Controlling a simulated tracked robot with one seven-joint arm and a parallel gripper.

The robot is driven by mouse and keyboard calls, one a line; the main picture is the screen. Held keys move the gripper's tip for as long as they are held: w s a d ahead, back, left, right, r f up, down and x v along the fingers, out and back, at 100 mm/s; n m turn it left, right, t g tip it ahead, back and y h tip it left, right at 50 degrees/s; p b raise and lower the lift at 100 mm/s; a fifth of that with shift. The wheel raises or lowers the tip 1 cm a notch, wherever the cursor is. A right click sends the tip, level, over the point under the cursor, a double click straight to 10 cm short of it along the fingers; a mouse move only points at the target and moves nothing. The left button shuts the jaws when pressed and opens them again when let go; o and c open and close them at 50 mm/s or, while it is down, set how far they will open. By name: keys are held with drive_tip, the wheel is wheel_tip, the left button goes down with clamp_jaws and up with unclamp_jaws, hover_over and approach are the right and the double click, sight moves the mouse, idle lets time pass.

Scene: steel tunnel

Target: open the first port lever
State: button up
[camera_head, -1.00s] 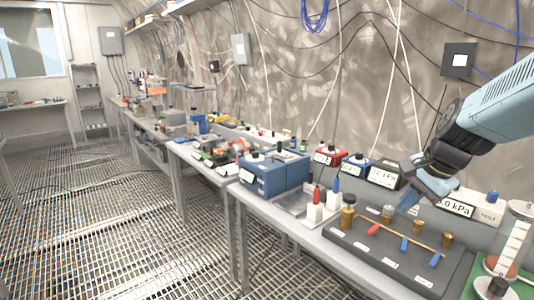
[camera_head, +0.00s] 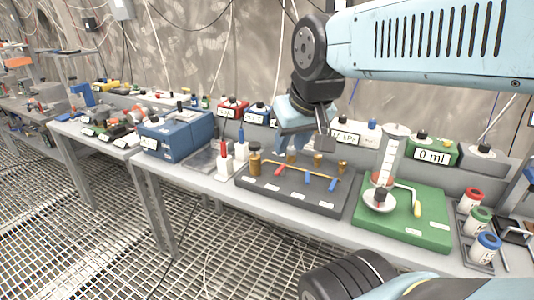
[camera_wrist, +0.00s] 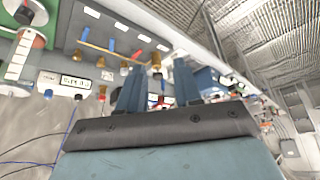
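A dark grey panel (camera_head: 265,187) on the bench carries a thin brass pipe with one red lever (camera_head: 279,170) at its left, a middle blue lever (camera_head: 308,177) and a right blue lever (camera_head: 332,184). All three slant across the pipe. A larger brass fitting (camera_head: 255,160) stands at the panel's left end. My gripper (camera_head: 302,148) is above the panel's back side, apart from the levers. In the wrist view, which is upside down, my gripper (camera_wrist: 156,68) has its two blue fingers apart with nothing held. The red lever (camera_wrist: 137,53) shows beyond them.
White bottles with red and blue tops (camera_head: 240,148) and a blue box (camera_head: 177,137) stand left. A pressure display (camera_head: 347,138) is close behind my gripper.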

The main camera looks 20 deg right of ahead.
drive_tip(key=shift+o, duration=0.6)
drive_tip(key=w+d+f+m+g, duration=0.2)
drive_tip(key=w+d, duration=0.5)
drive_tip(key=w, duration=0.5)
drive_tip(key=shift+w+d+f+m+g, duration=0.2)
drive_tip(key=shift+d+f+m+g, duration=0.2)
drive_tip(key=shift+f+m, duration=0.25)
drive_tip(key=m+g, duration=0.3)
hover_over(307, 178)
wheel_tip(307, 178, down, 10)
wheel_tip(307, 178, down, 14)
drive_tip(key=shift+c, duration=0.4)
clamp_jaws()
